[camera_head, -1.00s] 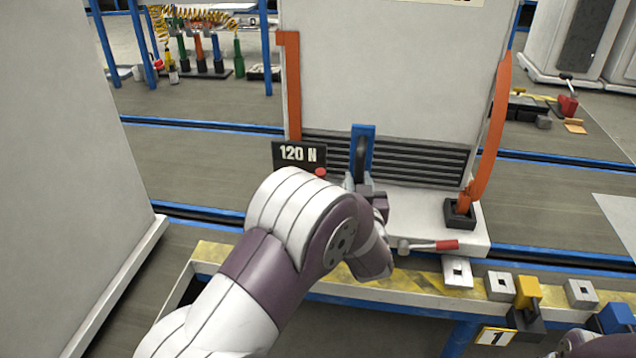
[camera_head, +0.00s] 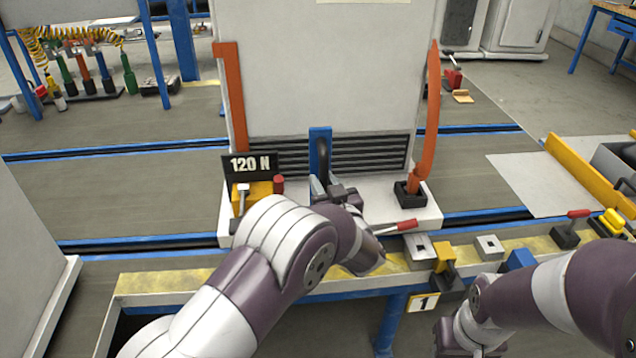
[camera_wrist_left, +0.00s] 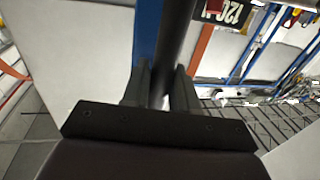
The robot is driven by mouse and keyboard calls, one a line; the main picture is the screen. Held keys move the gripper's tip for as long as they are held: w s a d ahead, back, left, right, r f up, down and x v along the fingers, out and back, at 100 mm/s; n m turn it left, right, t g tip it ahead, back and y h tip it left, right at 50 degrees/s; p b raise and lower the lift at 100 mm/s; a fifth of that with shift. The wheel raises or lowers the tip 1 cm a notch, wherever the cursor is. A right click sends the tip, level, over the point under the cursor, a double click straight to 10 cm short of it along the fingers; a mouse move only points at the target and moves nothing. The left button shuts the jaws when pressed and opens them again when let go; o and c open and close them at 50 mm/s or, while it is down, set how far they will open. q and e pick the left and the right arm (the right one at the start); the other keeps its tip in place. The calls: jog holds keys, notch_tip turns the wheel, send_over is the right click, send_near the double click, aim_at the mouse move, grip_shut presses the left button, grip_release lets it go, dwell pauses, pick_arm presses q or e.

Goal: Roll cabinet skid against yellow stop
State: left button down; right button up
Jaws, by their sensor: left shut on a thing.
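The tall white cabinet (camera_head: 330,75) stands on a low white skid (camera_head: 428,219) over blue floor rails, with orange posts at its sides. A blue bracket with a dark upright bar (camera_head: 322,150) is on its front. My left gripper (camera_head: 330,190) is at that bar, partly covered by my arm. In the left wrist view its two fingers (camera_wrist_left: 160,85) are shut on the dark bar (camera_wrist_left: 174,40). A long yellow bar (camera_head: 588,178), possibly the stop, lies at the right, apart from the skid.
A bench edge (camera_head: 150,285) with square plates, a yellow clamp (camera_head: 444,256) and a "1" tag runs in front. A "120 N" sign (camera_head: 250,165) stands at the skid's left. A pale floor sheet (camera_head: 530,175) lies to the right; another cabinet (camera_head: 30,280) stands left.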

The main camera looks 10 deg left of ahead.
pick_arm(q)
jog(key=shift+w+d+r, duration=0.1)
jog(key=shift+d, duration=0.35)
jog(key=c, duration=1.1)
grip_release()
jog(key=shift+o, duration=0.4)
jog(key=shift+w+d, duration=0.15)
jog(key=shift+d, duration=0.25)
jog(key=shift+a, duration=0.1)
pick_arm(e)
jog(key=shift+d, duration=0.3)
pick_arm(q)
jog(key=shift+a, duration=0.1)
jog(key=p+v, duration=0.1)
jog(key=v, duration=1.1)
jog(key=shift+s+p, duration=0.4)
jog(key=shift+s, duration=0.1)
pick_arm(e)
jog(key=shift+r, duration=0.85)
jog(key=shift+w, duration=0.1)
